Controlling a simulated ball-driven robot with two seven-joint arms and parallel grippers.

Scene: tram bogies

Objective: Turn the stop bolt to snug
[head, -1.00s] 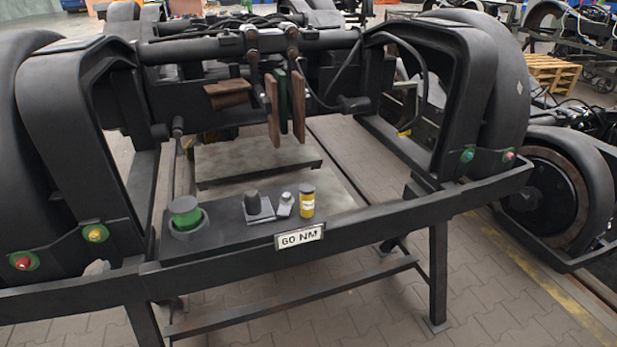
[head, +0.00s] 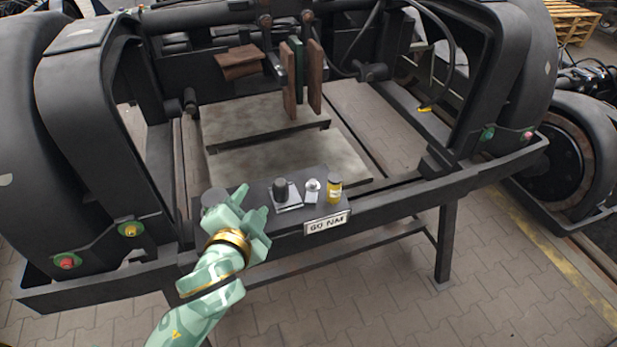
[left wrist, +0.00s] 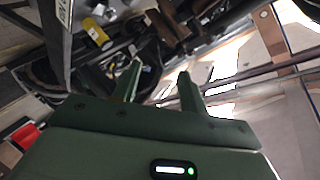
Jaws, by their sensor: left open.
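A dark upright bolt-like piece (head: 281,188) stands on a small grey square plate on the black shelf (head: 259,193). A smaller silver bolt-like piece (head: 312,187) stands to its right. I cannot tell which one is the stop bolt. My left gripper (head: 251,203) is pale green, open and empty, to the left of the dark piece and apart from it. It covers most of the round holder with the green-topped piece at the shelf's left end. Its two spread fingers show in the left wrist view (left wrist: 160,76). My right gripper is not in view.
A yellow container (head: 334,189) stands at the shelf's right end; it also shows in the left wrist view (left wrist: 97,33). A "60 NM" sign (head: 326,223) is on the front beam. Brown and green plates (head: 297,78) hang above the bare grey slab (head: 290,160).

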